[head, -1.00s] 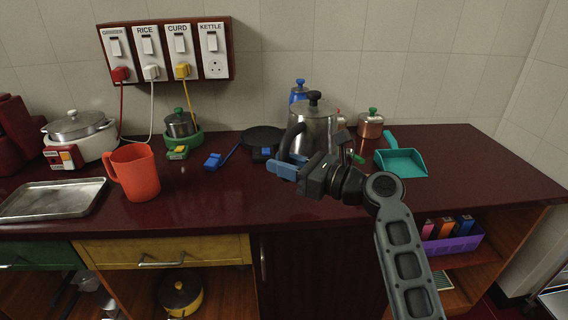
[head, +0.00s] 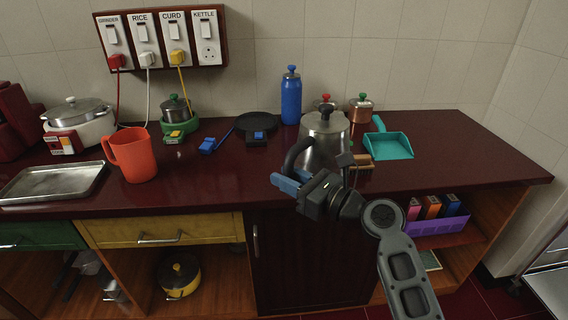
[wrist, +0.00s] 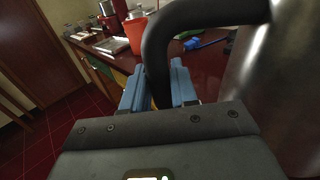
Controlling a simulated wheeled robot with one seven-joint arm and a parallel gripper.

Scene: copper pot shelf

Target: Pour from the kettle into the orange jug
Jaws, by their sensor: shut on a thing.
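The kettle (head: 325,142) is a steel pot with a black lid knob and a black curved handle, upright near the counter's front edge in the head view. My gripper (head: 289,183) is shut on the kettle's handle, at its left side. In the wrist view the blue fingers (wrist: 158,88) sit on both sides of the black handle (wrist: 160,50), with the steel body (wrist: 275,90) at right. I cannot tell whether the kettle's bottom touches the counter. The orange jug (head: 132,156) stands upright on the counter to the left; it also shows in the wrist view (wrist: 135,32).
A metal tray (head: 50,184) lies left of the jug. The black kettle base (head: 256,123), a blue plug (head: 208,145) and a blue bottle (head: 291,98) are behind. A teal dustpan (head: 388,146) is at right. The counter between jug and kettle is mostly clear.

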